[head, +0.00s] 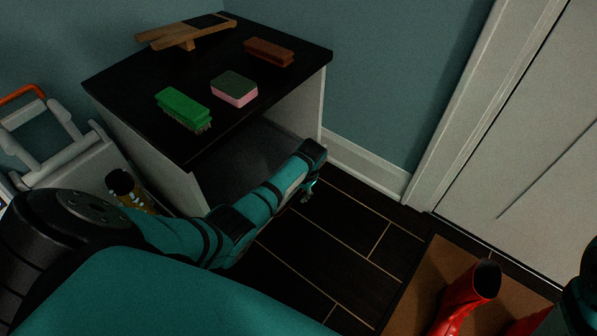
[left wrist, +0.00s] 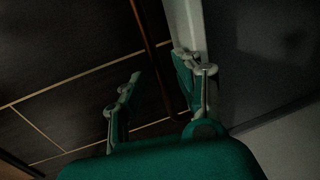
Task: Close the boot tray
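A low cabinet (head: 215,140) with a black top and pale sides stands against the wall in the head view. A dark flat surface (head: 250,150) shows in its open front. It may be the boot tray, but how far out it sits is unclear. My left arm reaches across the cabinet's front, partly hiding the opening. My left gripper (head: 308,190) points down near the front right corner. In the left wrist view its two fingers (left wrist: 157,65) are apart, with no object held between them. A pale edge and dark panel (left wrist: 260,50) lie beside the right finger. My right gripper is out of view.
On the cabinet top are a green brush (head: 183,108), a sponge (head: 234,90), a brown brush (head: 269,52) and a wooden boot jack (head: 186,32). Red boots (head: 468,295) stand on a brown mat (head: 410,300) by the white door (head: 530,150). Dark floor (head: 335,240) between is clear.

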